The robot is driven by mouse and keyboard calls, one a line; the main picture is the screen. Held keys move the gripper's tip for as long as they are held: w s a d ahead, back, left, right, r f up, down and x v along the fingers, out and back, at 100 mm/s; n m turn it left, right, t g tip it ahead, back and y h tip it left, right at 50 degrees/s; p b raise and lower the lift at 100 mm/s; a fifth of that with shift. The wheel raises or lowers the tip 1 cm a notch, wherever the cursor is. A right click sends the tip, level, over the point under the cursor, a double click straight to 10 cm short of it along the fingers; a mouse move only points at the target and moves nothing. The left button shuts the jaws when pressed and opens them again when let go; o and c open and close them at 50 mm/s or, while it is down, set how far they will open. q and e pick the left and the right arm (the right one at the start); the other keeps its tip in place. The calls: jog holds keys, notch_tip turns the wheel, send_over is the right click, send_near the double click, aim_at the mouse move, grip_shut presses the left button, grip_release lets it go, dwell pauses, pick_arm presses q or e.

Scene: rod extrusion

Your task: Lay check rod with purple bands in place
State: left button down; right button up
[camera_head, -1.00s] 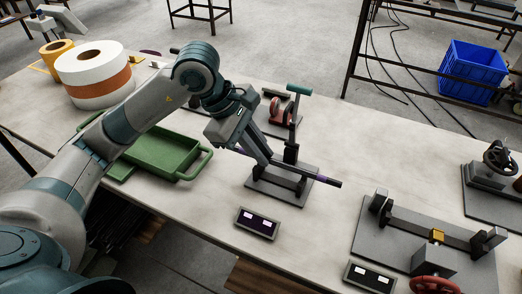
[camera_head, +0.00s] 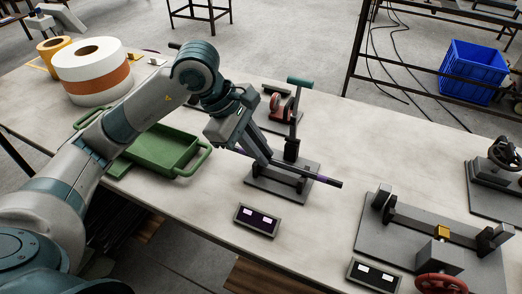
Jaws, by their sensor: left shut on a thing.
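The check rod with purple bands (camera_head: 325,180) is a thin dark rod. It lies across a dark grey stand (camera_head: 268,190) with upright supports near the middle of the table. My left gripper (camera_head: 262,158) comes down over the stand from the upper left and is shut on the rod. The fingers and stand hide the rod's middle, so I cannot tell whether it rests fully in the supports. The rod's right end sticks out past the stand. My right gripper is not in view.
A small panel with two white displays (camera_head: 257,220) lies in front of the stand. A green tray (camera_head: 165,150) is at left, near large tape rolls (camera_head: 92,72). A clamp fixture (camera_head: 430,235) stands at right. A teal-handled device (camera_head: 295,100) is behind.

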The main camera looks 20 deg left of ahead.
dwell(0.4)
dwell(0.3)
pick_arm(q)
jog(key=shift+b, duration=0.4)
jog(key=c, duration=1.7)
grip_release()
